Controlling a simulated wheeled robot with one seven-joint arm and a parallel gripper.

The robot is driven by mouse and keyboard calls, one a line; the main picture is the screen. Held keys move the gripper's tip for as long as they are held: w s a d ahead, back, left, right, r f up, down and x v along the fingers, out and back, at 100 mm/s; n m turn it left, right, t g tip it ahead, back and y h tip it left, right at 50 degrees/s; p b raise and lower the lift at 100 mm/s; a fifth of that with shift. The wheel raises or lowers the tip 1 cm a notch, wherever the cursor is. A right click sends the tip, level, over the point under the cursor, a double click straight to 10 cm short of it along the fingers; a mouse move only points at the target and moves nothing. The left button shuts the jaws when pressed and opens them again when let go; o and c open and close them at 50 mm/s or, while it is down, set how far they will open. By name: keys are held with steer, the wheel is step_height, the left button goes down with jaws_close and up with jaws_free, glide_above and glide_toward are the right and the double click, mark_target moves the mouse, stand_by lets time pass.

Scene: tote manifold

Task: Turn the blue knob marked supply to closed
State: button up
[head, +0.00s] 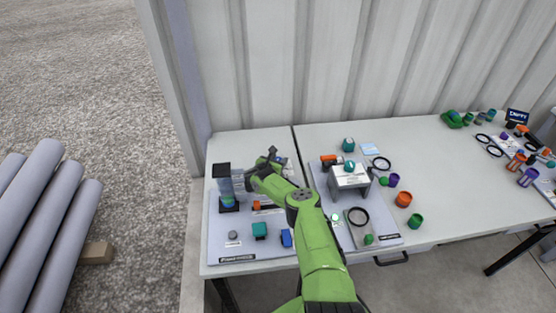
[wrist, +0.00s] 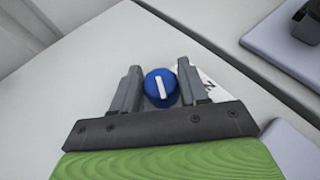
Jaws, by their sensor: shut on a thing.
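The blue knob (wrist: 153,87) is round with a white pointer line and sits between the two grey fingers of my gripper (wrist: 159,72) in the wrist view. The gripper is shut on the knob. The white line runs nearly up and down in that view, tilted slightly. A white label with dark print (wrist: 206,86) lies beside the knob, partly covered by the right finger, and I cannot read it. In the head view my gripper (head: 262,168) is at the back of the left board, and the knob is hidden behind it.
A clear tube with a dark top (head: 224,187) stands left of my gripper. A grey raised stand (head: 349,177) is to the right. Several loose cups and rings lie further right.

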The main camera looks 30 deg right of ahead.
steer(key=shift+f+m+g+h+b, duration=0.1)
steer(key=shift+m+g+h+b, duration=0.4)
steer(key=shift+m+g+b, duration=0.6)
steer(key=shift+r, duration=0.2)
steer(key=o, duration=1)
steer(key=shift+d, duration=0.1)
